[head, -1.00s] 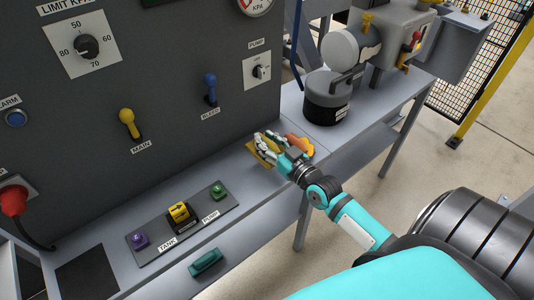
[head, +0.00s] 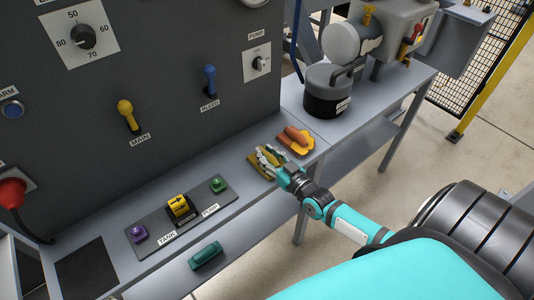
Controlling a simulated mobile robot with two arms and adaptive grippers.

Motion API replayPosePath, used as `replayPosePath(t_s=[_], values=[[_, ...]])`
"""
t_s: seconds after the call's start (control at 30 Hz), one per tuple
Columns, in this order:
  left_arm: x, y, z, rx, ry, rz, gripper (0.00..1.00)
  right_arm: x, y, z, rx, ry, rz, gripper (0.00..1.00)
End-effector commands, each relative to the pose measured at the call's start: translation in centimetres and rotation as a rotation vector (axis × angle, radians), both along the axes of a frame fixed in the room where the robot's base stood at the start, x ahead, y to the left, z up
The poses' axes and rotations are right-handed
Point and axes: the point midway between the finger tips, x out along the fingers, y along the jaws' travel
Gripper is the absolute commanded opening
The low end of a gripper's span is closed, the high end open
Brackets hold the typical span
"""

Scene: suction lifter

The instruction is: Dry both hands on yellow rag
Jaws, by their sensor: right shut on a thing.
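The yellow rag (head: 259,170) lies on the grey bench ledge, mostly covered by my right gripper. My right gripper (head: 266,158) reaches in from the lower right and is shut on the yellow rag, with its fingers over it. Its palm and fingers hide much of the cloth. My left gripper is not in view.
An orange and brown item (head: 297,139) lies just behind the right gripper. A dark canister (head: 328,94) stands farther back. The grey control panel (head: 165,75) rises behind the ledge. A button plate (head: 154,215) and a teal block (head: 206,256) lie to the left.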

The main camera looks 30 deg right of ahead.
Motion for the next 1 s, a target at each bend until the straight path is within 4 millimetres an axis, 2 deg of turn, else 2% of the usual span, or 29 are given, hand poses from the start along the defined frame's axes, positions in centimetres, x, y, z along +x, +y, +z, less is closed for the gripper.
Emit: replayPosePath(t_s=[0.03, 0.07, 0.23, 0.6, 0.77, 1.0], values=[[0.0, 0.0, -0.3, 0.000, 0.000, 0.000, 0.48, 0.0, 0.0, -0.3, 0.001, 0.000, 0.000, 0.10], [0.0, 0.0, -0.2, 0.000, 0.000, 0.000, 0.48, 0.0, 0.0, -0.2, 0.001, 0.000, 0.000, 0.28], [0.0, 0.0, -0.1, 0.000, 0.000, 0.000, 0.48, 0.0, 0.0, -0.2, 0.001, 0.000, 0.000, 0.48], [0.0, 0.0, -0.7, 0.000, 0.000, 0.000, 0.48, -0.2, 0.0, -0.4, 0.001, 0.001, 0.000, 0.48], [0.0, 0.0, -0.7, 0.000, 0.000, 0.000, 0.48, -3.0, -0.2, -0.4, 0.000, 0.005, 0.001, 0.48], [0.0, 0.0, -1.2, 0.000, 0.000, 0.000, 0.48, -9.0, -0.7, -0.5, 0.000, 0.006, 0.001, 0.48]])
